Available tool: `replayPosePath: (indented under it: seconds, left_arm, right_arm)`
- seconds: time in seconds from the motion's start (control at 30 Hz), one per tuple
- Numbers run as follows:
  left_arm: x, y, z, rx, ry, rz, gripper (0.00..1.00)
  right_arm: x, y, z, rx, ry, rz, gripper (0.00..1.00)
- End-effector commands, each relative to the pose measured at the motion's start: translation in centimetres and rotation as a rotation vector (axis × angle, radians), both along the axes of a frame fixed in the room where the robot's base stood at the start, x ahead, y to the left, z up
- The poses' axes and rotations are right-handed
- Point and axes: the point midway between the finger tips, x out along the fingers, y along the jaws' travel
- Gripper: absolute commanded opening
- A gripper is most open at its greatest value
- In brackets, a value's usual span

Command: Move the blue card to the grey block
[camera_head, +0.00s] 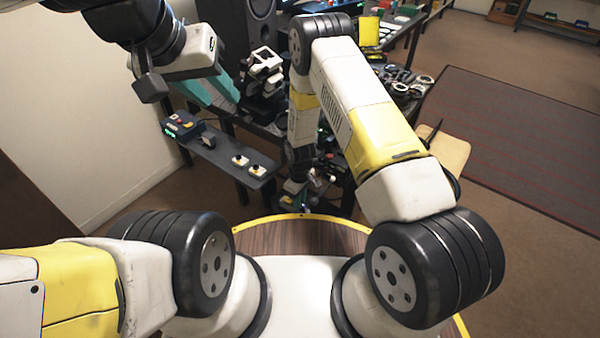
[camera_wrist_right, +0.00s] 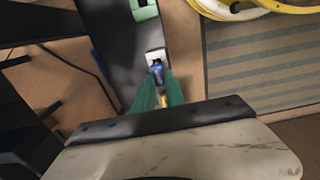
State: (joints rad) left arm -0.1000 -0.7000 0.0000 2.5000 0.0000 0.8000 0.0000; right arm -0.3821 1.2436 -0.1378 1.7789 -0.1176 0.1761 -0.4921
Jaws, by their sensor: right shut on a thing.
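My right gripper (camera_wrist_right: 160,88) shows in the right wrist view as two green fingers, shut on a small blue thing (camera_wrist_right: 157,72) that may be the blue card. Its tip is at a white piece (camera_wrist_right: 155,55) on a dark strip; I cannot tell whether they touch. In the head view my right gripper (camera_head: 297,186) points down beyond the round wooden top, small and partly hidden by its wrist. My left gripper (camera_head: 152,88) is at the upper left, away from this spot; its fingers are not clear. I cannot pick out the grey block with certainty.
A dark shelf (camera_head: 225,160) with knobs and a small control box (camera_head: 182,126) stands left of my right gripper. A black and white device (camera_head: 262,72) stands behind it. A cluttered bench (camera_head: 400,85) lies behind my right arm. The right wrist view shows a yellow coil (camera_wrist_right: 240,10).

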Motion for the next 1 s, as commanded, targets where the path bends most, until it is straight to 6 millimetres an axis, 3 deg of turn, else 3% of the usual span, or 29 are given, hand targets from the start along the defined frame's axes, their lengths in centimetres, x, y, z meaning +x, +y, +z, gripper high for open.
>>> replayPosePath:
  seconds: [1.0]
  left_arm:
    - [0.0,0.0,0.0,0.0,0.0,0.0,0.36]
  right_arm:
    - [0.0,0.0,-1.2,0.0,0.0,0.0,0.0]
